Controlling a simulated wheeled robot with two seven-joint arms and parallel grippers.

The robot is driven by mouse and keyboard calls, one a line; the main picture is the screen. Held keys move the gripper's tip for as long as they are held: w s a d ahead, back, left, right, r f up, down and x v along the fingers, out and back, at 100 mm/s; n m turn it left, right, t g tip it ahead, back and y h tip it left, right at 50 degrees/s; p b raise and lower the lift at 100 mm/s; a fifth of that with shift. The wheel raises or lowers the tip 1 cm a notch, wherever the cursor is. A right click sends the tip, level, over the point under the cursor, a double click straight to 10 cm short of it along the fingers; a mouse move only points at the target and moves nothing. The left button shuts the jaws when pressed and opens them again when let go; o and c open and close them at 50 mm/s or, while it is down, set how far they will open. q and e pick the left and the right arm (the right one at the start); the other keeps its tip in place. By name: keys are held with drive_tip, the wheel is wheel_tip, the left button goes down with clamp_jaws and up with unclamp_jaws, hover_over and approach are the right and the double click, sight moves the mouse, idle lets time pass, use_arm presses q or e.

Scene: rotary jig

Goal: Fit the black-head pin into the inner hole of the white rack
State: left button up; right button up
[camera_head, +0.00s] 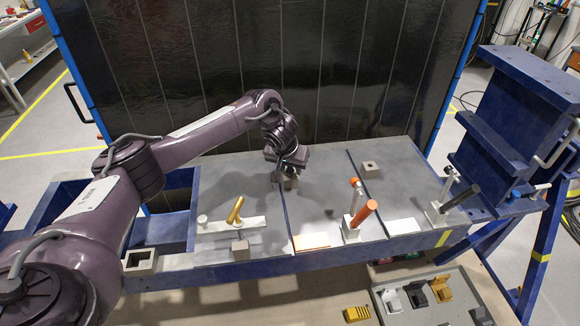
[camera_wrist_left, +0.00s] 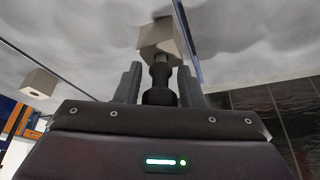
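In the head view my left gripper (camera_head: 287,172) points down over the back middle of the table, at a small grey-beige block (camera_head: 291,184). In the left wrist view a black-head pin (camera_wrist_left: 159,88) stands between the fingers of my left gripper (camera_wrist_left: 159,86). I cannot tell which piece is the white rack; a white plate (camera_head: 258,222) lies at the table's front left. My right gripper is out of view.
Another block (camera_head: 371,170) stands at the back right. A parts tray (camera_head: 457,316) lies below the front edge. A dark panel closes the back.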

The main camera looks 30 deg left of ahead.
use_arm(q)
drive_tip(key=c, duration=0.6)
drive_tip(key=shift+r, duration=0.1)
